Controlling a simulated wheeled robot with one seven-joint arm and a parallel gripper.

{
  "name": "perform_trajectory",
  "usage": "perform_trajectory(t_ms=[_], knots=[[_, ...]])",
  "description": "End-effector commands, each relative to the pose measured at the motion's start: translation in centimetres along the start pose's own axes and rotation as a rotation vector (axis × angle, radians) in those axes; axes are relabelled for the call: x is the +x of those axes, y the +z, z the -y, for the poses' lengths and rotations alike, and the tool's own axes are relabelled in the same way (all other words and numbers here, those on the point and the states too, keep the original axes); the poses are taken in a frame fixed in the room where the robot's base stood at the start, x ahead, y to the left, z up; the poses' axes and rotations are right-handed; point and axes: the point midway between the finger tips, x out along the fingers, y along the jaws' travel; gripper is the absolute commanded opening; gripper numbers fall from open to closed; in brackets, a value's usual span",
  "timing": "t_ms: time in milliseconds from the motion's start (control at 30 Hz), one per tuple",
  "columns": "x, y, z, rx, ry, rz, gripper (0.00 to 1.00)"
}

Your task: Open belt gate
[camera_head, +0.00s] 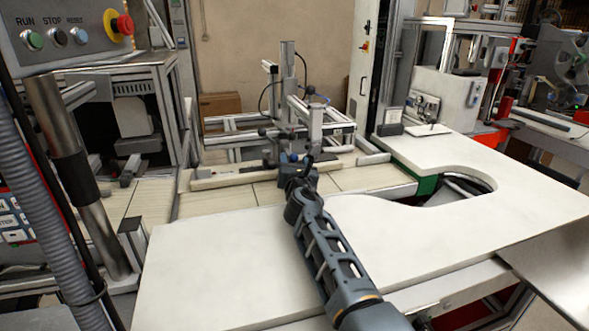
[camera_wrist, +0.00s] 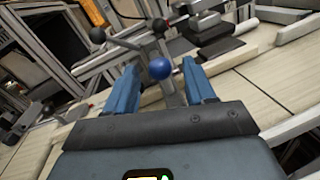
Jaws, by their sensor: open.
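A blue ball knob (camera_wrist: 160,68) shows in the wrist view, joined to a grey metal bracket (camera_wrist: 172,92). A dark ball knob (camera_wrist: 98,34) is on a rod to its left. My gripper (camera_wrist: 160,74) is open, its two blue fingers on either side of the blue knob in the picture; I cannot tell whether they touch it. In the head view my gripper (camera_head: 295,163) is at the metal fixture (camera_head: 315,125) over the belt (camera_head: 350,178). A pale bar (camera_head: 222,178) crosses the belt there. I cannot tell which part is the gate.
A white worktop (camera_head: 210,265) with a rounded cutout fills the front, below my arm. A control panel (camera_head: 75,35) with a red stop button (camera_head: 125,24) and a grey hose (camera_head: 45,190) stand at left. Machine frames (camera_head: 150,85) rise beside the belt.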

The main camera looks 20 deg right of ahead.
Motion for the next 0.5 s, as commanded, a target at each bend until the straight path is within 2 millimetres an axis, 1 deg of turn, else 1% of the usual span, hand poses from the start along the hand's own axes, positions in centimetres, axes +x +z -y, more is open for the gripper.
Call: perform_trajectory(t_ms=[333,500], knots=[[0.25,0.03,0.03,0.0,-0.001,-0.001,0.53],[0.24,0.02,0.03,0.0,0.0,0.0,0.37]])
